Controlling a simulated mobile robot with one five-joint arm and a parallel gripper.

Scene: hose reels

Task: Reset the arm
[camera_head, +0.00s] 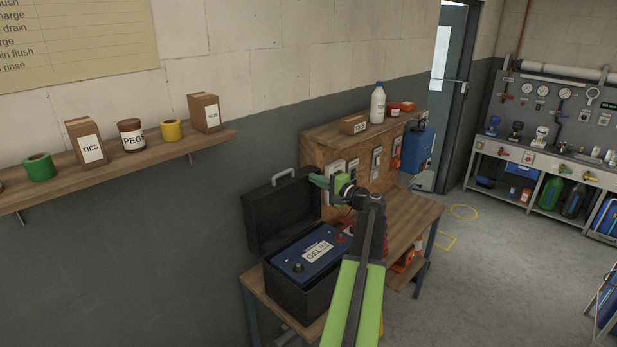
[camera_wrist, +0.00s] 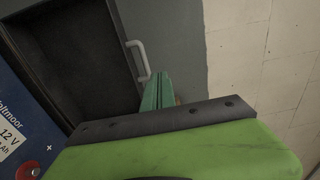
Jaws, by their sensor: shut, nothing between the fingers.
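My gripper (camera_head: 319,181) is at the end of my green and black arm, raised above the right side of the workbench. Its green fingers are shut with nothing between them. In the wrist view the shut fingers (camera_wrist: 157,92) point toward the wall, beside the handle of an open black case lid. In the head view the gripper appears in front of the right edge of that lid (camera_head: 270,218). A blue battery marked GEL (camera_head: 305,258) sits in the black case below and left of my arm. My arm hides part of the bench and what lies behind it.
The wooden bench (camera_head: 425,213) carries the case. A wooden panel with grey switch boxes (camera_head: 335,175) stands behind the gripper. A wall shelf (camera_head: 110,170) with boxes and tape rolls is at left. Open floor (camera_head: 480,260) lies to the right.

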